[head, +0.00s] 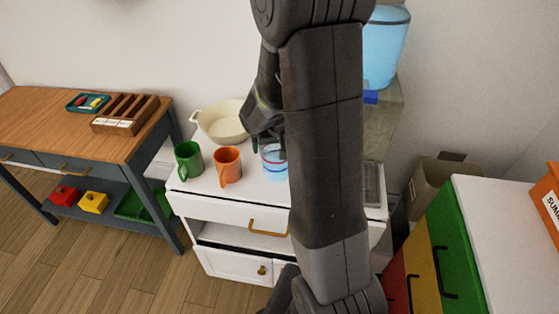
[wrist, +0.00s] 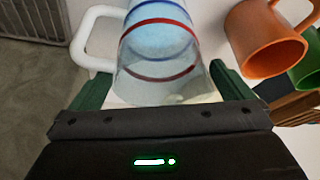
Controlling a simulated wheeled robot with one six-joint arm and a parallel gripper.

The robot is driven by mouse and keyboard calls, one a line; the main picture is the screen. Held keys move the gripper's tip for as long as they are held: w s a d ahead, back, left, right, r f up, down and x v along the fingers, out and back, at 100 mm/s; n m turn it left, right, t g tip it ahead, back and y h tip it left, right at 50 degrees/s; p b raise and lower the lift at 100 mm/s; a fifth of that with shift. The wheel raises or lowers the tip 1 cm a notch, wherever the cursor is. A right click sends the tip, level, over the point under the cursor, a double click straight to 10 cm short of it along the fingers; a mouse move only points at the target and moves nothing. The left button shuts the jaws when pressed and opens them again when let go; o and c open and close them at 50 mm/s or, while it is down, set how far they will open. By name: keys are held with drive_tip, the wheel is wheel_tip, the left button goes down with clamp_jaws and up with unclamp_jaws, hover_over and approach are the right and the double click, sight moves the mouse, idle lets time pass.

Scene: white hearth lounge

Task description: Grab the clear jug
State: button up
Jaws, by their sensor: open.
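The clear jug (wrist: 158,60) has a blue and a red band and a white handle (wrist: 85,40). In the head view the jug (head: 273,162) stands on the white cabinet top, partly hidden by my arm. My gripper (wrist: 160,85) is open, with one green finger on each side of the jug in the wrist view. The handle lies beyond the left finger. I cannot tell whether the fingers touch the jug. In the head view my gripper (head: 268,140) is at the jug, its fingertips mostly hidden.
An orange mug (head: 228,165) and a green mug (head: 188,159) stand left of the jug on the white cabinet (head: 235,208). A cream pot (head: 222,122) is behind them. A blue water bottle (head: 385,48) stands at the back right. Coloured drawers (head: 440,250) are at right.

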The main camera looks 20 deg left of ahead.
drive_tip(key=shift+x, duration=0.9)
drive_tip(key=c, duration=1.6)
drive_tip(key=shift+r, duration=0.15)
